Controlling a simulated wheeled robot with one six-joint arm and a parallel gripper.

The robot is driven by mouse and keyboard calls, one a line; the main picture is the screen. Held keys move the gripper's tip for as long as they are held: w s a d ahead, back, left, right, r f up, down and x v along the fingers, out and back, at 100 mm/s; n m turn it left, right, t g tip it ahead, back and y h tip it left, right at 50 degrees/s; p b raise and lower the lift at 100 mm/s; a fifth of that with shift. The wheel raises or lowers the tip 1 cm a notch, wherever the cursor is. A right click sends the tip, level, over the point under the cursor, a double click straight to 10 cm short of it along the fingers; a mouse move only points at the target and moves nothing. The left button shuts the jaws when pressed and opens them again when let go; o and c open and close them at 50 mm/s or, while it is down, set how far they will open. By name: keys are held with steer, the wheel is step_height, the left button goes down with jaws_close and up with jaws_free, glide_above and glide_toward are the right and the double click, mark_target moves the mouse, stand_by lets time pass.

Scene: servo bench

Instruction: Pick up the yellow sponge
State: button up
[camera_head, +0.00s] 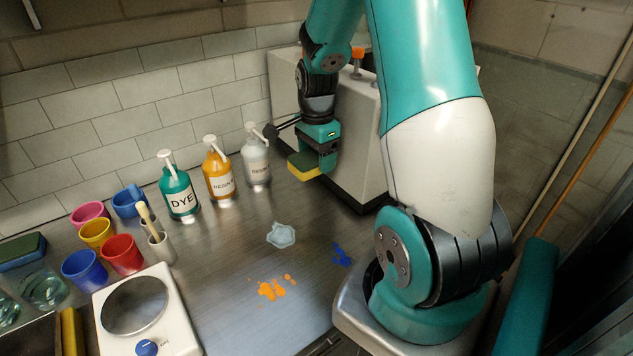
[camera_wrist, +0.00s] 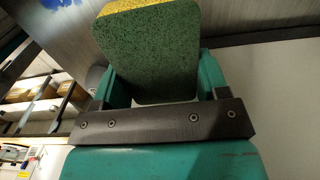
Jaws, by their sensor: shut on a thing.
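The yellow sponge (camera_head: 304,172) has a yellow side and a dark green scouring side. My gripper (camera_head: 318,158) is shut on it and holds it above the steel bench, near the white block at the back. In the wrist view the sponge (camera_wrist: 150,55) shows mostly its speckled green face, with a yellow edge at the top left. It sits between the two teal fingers of my gripper (camera_wrist: 155,88). Part of the sponge is hidden by the gripper in the head view.
Teal, orange and clear pump bottles (camera_head: 219,172) stand along the tiled wall. Several coloured cups (camera_head: 122,254) and a white scale (camera_head: 142,310) are at the left. Orange (camera_head: 271,290), blue (camera_head: 342,255) and pale (camera_head: 281,235) spills mark the bench. The white block (camera_head: 358,150) stands behind my gripper.

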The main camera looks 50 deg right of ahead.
mark_target(317, 154)
step_height(317, 154, up, 16)
steer(key=b, duration=0.1)
steer(key=shift+f, duration=0.15)
steer(key=shift+o, duration=0.6)
